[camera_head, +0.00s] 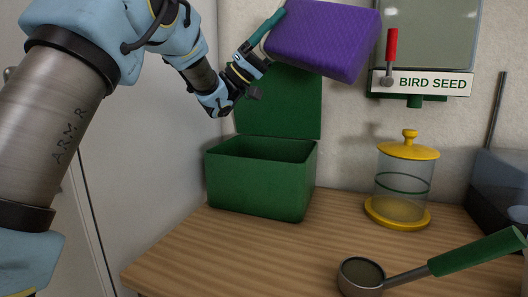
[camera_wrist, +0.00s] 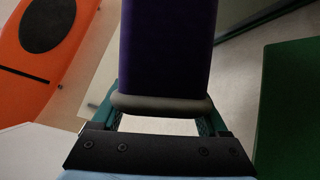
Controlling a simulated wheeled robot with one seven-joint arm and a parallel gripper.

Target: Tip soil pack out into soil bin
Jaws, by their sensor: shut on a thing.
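A purple quilted pack (camera_head: 325,38), which I take for the soil pack, is held high and tilted, its right end lower than its left. My gripper (camera_head: 266,32) is shut on the pack's left end. In the wrist view the pack (camera_wrist: 168,45) runs away from my gripper (camera_wrist: 160,112), with a grey rounded edge between the teal fingers. The green bin (camera_head: 258,190), which I take for the soil bin, stands on the table with its lid raised behind it. The pack is above and right of the bin, apart from it. The bin's contents are hidden.
A clear jar with a yellow lid (camera_head: 405,170) stands right of the bin. A metal scoop with a green handle (camera_head: 475,250) lies at the front. A bird seed dispenser (camera_head: 428,60) with a red lever hangs behind. The wooden tabletop (camera_head: 240,245) is clear before the bin.

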